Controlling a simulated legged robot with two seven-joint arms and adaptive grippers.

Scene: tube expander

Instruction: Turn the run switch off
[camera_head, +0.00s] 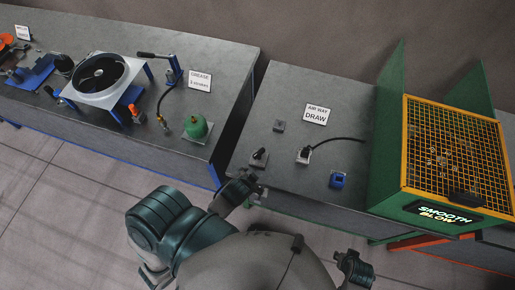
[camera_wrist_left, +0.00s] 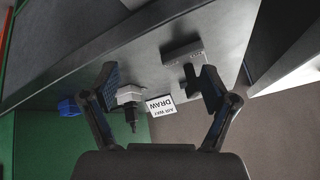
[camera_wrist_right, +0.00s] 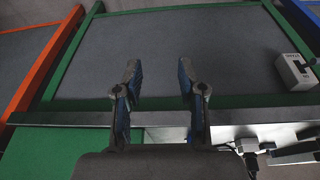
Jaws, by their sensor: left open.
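No label naming the run switch is legible. A small grey box with a black lever (camera_head: 259,155) stands near the front left of the right-hand bench. In the left wrist view, a grey box with a black lever (camera_wrist_left: 184,52) shows between the fingers, nearer the right one. My left gripper (camera_head: 254,188) is at the bench's front edge, open and empty, apart from that lever box as far as I can tell. My right gripper (camera_head: 355,268) is in front of the bench. It is open and empty in the right wrist view (camera_wrist_right: 160,82), where a pale labelled box with a dark lever (camera_wrist_right: 296,71) stands at the right.
A socket box with a black cable (camera_head: 303,156), a small grey block (camera_head: 279,126), a blue device (camera_head: 338,180) and an AIR WAY DRAW sign (camera_head: 316,115) are on the bench. A green machine with an orange grille (camera_head: 460,150) stands at right. A gap separates the left bench.

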